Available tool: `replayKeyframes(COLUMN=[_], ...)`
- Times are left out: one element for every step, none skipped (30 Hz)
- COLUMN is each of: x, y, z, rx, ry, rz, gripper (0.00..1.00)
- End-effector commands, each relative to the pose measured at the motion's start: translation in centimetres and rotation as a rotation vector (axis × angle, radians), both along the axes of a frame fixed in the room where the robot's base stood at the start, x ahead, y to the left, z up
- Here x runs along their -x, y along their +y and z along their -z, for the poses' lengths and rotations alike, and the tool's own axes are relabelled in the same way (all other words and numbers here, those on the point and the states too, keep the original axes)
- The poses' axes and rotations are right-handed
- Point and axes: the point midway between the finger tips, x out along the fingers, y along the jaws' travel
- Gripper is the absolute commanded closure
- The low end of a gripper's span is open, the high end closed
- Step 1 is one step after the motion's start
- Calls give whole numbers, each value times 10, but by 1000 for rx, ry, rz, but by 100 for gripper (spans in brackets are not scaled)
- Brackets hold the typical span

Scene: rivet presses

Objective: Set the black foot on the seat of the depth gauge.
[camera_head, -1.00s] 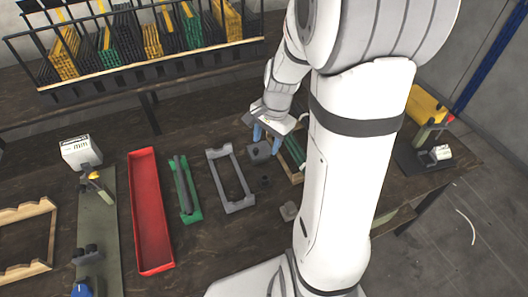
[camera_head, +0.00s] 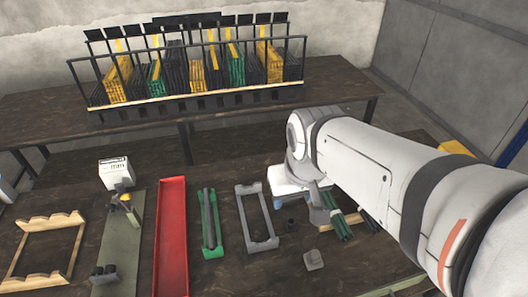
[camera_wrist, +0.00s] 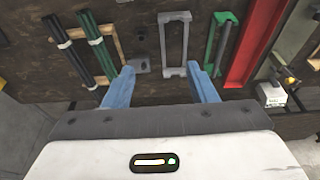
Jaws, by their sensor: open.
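The depth gauge (camera_head: 115,174) stands at the left in the head view, with a white "mm" display on a long grey-green base. It shows at the right edge of the wrist view (camera_wrist: 271,94). Its seat is too small to make out. A small black piece (camera_head: 290,224), which looks like the black foot, sits on the table right of the grey frame. My gripper (camera_wrist: 160,68) is open and empty, its blue fingers apart above the table. My arm hides part of the table there.
A grey frame (camera_head: 257,217), a green holder with a rod (camera_head: 210,222) and a red tray (camera_head: 171,240) stand between the black piece and the gauge. Green rods (camera_head: 340,228) lie beside my gripper. A wooden frame (camera_head: 46,222) is far left. A grey block (camera_head: 313,260) lies nearer.

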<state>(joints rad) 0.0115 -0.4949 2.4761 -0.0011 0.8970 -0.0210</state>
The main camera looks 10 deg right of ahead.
Motion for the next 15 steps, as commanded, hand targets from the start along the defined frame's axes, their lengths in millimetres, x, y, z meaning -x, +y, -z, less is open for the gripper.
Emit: replayKeyframes(x=[-9,-14,-22,-29,-35,-44,-50,-56,-64,-70,-76,-83,-89,-95,-102], y=[-16,-18,-21,-22,-23,-25,-26,-27,-29,-30,-32,-34,-35,-37,-39], z=[12,16,24,29,35,43,50,56,65,72,79,89,97,105,116], rx=[0,0,1,3,4,5,5,6,6,7,8,7,7,7,8], ry=[23,34,51,63,76,92,104,117,134,147,158,175,187,199,215], rz=[9,12,12,12,13,13,12,12,13,12,12,12,12,11,11], gripper=[48,48,48,48,48,48,48,48,48,48,48,48,48,48,48])
